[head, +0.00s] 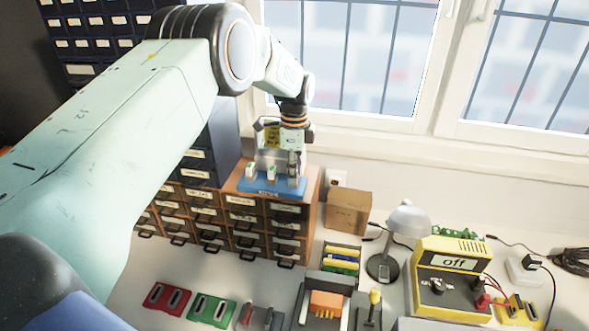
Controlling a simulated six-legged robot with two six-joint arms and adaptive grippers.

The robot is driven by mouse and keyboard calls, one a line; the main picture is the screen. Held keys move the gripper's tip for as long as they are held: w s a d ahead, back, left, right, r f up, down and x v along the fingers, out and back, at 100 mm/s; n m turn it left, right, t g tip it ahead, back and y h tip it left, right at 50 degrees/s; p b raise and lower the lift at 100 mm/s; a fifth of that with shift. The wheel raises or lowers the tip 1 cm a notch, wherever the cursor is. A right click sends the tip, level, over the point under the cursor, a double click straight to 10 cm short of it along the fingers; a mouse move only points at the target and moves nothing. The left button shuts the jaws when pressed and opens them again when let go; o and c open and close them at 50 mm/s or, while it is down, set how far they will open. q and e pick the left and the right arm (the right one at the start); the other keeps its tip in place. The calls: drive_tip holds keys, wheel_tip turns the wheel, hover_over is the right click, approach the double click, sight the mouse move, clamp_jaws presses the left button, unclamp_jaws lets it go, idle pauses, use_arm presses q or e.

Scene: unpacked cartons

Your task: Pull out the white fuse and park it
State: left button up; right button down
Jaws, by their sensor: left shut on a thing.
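A fuse block with a blue base (250,187) and a grey back panel with a yellow label (271,136) stands on top of the wooden drawer cabinet. Two small pale fuse-like pieces, one at the left (251,170) and one in the middle (271,174), stand upright on the base. My left gripper (294,168) points down at the right end of the block, shut on a small piece there. The fingers mostly hide this piece, probably the white fuse; I cannot tell whether it still touches the base. My right gripper is not in view.
The brown drawer cabinet (238,215) stands against dark blue drawers (205,150). A cardboard box (347,212), a lamp (408,218) and a yellow power unit (449,280) reading "off" are at right. Red (167,298) and green (212,309) slotted holders lie in front.

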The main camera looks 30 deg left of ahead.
use_arm(q)
drive_tip(key=o, duration=0.9)
wheel_tip(320, 180, up, 12)
